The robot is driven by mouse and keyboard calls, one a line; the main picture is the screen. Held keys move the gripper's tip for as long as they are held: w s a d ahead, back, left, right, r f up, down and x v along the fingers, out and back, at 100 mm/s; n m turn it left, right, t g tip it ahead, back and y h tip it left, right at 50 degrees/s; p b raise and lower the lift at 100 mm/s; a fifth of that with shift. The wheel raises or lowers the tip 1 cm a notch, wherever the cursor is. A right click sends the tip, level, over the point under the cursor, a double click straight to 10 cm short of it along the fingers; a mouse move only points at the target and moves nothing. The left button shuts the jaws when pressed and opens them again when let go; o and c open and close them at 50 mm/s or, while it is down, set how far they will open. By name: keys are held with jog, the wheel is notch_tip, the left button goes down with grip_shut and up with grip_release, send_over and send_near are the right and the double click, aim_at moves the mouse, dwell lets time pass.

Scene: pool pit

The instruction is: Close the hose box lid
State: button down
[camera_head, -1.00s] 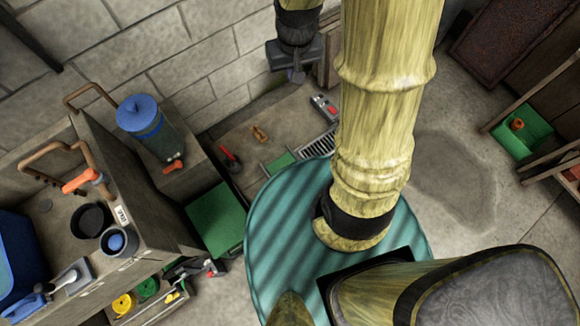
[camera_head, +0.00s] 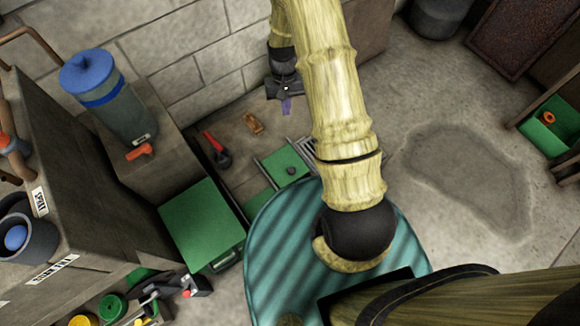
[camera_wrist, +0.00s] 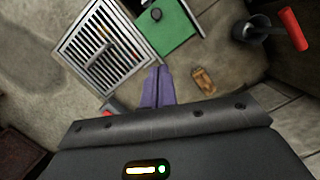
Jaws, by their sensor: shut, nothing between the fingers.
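No thing in view is plainly marked as the hose box. A green panel with a dark round knob (camera_head: 285,167) lies low by the floor grate. It also shows in the wrist view (camera_wrist: 180,35), beside the grate. A larger green flat-topped box (camera_head: 202,222) stands beside the cabinet, its top looking flat; I cannot tell which of these is the hose box. My gripper (camera_head: 286,105) is above the floor near the wall, beyond the knobbed panel. Its purple fingers (camera_wrist: 158,84) are together and empty, apart from the panel in the picture.
A slotted grate (camera_wrist: 102,45) adjoins the knobbed panel. A red-handled dark cup (camera_head: 218,152) and a small orange-brown object (camera_head: 253,123) lie nearby. A blue-lidded canister (camera_head: 108,95) stands left. A green bin (camera_head: 550,128) is at right. Open floor (camera_head: 470,175) lies between.

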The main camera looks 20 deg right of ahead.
notch_tip(320, 180, down, 13)
jog(key=g+b, duration=0.1)
jog(key=b, duration=0.3)
jog(key=shift+w+b, duration=0.15)
jog(key=shift+b, duration=0.25)
jog(key=shift+d, duration=0.1)
jog(key=shift+f, duration=0.15)
jog(key=b, duration=0.5)
send_near(290, 165)
jog(key=f, duration=0.3)
jog(key=shift+w+d+f, duration=0.15)
jog(key=shift+w+f, duration=0.2)
jog(key=shift+f, duration=0.05)
jog(key=s, duration=0.2)
jog(key=b, duration=0.1)
jog(key=shift+s+a+f, duration=0.25)
jog(key=shift+s, duration=0.15)
jog(key=shift+s+a, duration=0.1)
jog(key=shift+s, duration=0.45)
